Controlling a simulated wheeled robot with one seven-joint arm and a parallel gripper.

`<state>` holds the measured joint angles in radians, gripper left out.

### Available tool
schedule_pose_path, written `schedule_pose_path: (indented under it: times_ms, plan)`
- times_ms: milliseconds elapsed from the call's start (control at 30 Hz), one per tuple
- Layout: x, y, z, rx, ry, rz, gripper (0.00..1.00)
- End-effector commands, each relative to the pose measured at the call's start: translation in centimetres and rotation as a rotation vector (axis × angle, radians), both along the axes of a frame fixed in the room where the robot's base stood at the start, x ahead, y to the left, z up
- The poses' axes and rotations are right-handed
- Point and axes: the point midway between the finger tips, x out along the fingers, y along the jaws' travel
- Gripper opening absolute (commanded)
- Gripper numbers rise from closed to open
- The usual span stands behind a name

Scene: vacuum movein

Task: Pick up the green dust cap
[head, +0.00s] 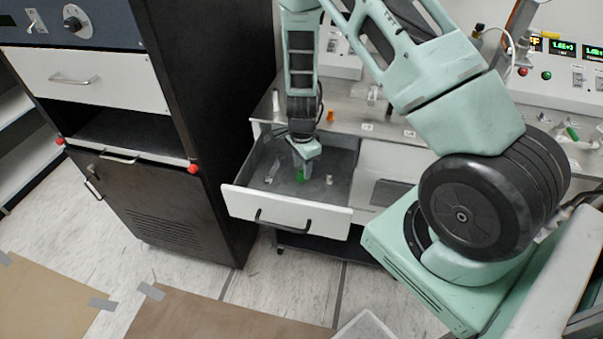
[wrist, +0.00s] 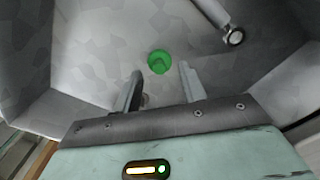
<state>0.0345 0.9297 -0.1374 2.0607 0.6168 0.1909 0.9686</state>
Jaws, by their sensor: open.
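The green dust cap (wrist: 160,62) lies on the grey floor of the open drawer (head: 245,190). In the head view the cap (head: 302,175) is small and partly hidden by my gripper. My gripper (wrist: 160,80) is open and points down into the drawer. In the wrist view the cap shows just beyond the fingertips, roughly between their lines, slightly left of the right finger. Nothing is between the fingers. I cannot tell the exact height of the fingertips above the drawer floor.
A metal fitting (wrist: 230,32) lies in the drawer beyond the cap. A small pale piece (head: 329,180) sits right of my gripper. Drawer walls surround the gripper. A black cabinet (head: 205,110) stands left; the bench top (head: 350,118) lies behind.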

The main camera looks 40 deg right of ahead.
Motion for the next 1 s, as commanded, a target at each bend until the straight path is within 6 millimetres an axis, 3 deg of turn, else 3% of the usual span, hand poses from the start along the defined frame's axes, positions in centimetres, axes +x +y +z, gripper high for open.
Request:
schedule_pose_path:
  times_ms: [133,367,400,533,567,867,1000]
  plan:
    - [0.0,0.0,-1.3,0.000,0.001,0.000,0.41]
    - [0.0,0.0,-1.6,0.000,-0.001,0.000,0.41]
    - [0.0,0.0,-1.6,0.000,-0.001,0.000,0.39]
    - [0.0,0.0,-1.6,0.000,-0.001,0.000,0.02]
    - [0.0,0.0,-1.6,0.000,-0.001,0.000,0.00]
    - [0.0,0.0,-1.5,0.000,-0.001,0.000,0.00]
    - [0.1,0.0,-0.3,-0.001,-0.004,0.002,0.00]
